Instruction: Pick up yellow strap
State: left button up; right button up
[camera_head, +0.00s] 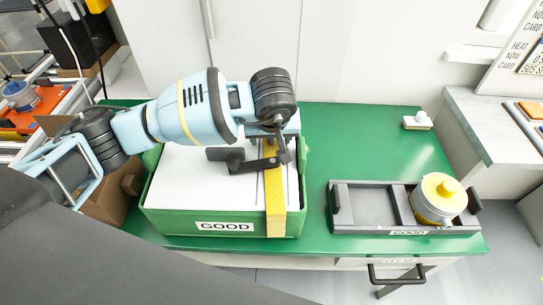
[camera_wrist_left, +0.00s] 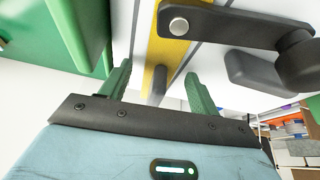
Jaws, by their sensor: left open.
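The yellow strap (camera_head: 275,205) runs over the white top of the green box (camera_head: 165,222) labelled GOOD and down its front face. A dark lever-like piece (camera_head: 262,163) lies across the strap; its silver bolt shows in the left wrist view. My left gripper (camera_wrist_left: 158,88) is open, with green fingers on either side of the yellow strap (camera_wrist_left: 172,55) as seen in the left wrist view. Whether the fingers touch the strap cannot be told. In the head view its fingers are mostly hidden by the wrist. My right gripper is not in view.
A dark tray (camera_head: 375,231) with a yellow-topped round part (camera_head: 438,197) stands at the right of the green table (camera_head: 345,130). A small white piece (camera_head: 417,121) sits at the back right. A cardboard box (camera_head: 105,195) is at the left. The table's back middle is clear.

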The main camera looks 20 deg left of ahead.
pick_arm(q)
jog(key=c, duration=1.2)
jog(key=shift+r, duration=0.1)
